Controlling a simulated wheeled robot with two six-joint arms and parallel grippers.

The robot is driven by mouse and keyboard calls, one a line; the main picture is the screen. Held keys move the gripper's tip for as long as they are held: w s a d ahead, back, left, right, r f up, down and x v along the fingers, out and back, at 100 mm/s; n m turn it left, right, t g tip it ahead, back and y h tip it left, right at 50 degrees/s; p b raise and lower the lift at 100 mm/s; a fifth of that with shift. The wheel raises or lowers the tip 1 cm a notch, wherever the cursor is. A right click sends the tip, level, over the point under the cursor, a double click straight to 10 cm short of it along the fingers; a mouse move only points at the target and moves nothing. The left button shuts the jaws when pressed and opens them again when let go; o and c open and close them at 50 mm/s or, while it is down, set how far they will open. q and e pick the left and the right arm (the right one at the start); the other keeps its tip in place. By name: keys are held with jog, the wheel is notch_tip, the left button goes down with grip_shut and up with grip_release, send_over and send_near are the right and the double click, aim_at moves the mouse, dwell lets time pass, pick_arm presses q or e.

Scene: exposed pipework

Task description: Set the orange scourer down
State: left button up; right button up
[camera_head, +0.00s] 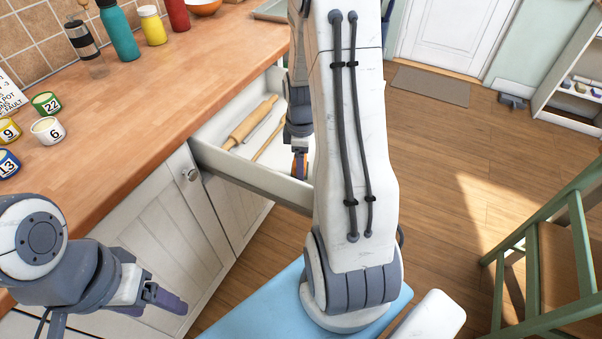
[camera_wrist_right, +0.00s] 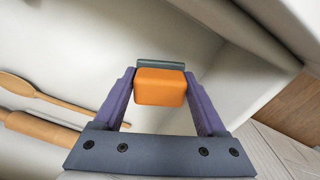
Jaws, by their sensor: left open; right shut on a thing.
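The orange scourer (camera_wrist_right: 160,88), with a grey-green layer along its far side, is between the purple fingers of my right gripper (camera_wrist_right: 159,80), which is shut on it. In the head view my right gripper (camera_head: 300,168) is at the open drawer (camera_head: 245,178), partly hidden behind my arm, and only a bit of orange shows there. In the wrist view the scourer is over the pale drawer interior; I cannot tell whether it touches the bottom. My left gripper (camera_head: 165,300) is open and empty, in front of the cabinet doors at lower left.
A rolling pin (camera_head: 249,123) and a wooden spoon (camera_wrist_right: 40,92) lie in the drawer, left of the scourer in the wrist view. The wooden counter (camera_head: 150,110) carries numbered cans (camera_head: 47,129) and bottles (camera_head: 119,35). A green chair (camera_head: 545,250) stands at right.

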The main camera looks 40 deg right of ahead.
jog(key=shift+f, duration=1.95)
jog(key=shift+b, duration=0.3)
jog(key=shift+f, duration=0.2)
jog(key=o, duration=1.2)
jog(key=shift+o, duration=0.2)
jog(key=shift+r, duration=0.1)
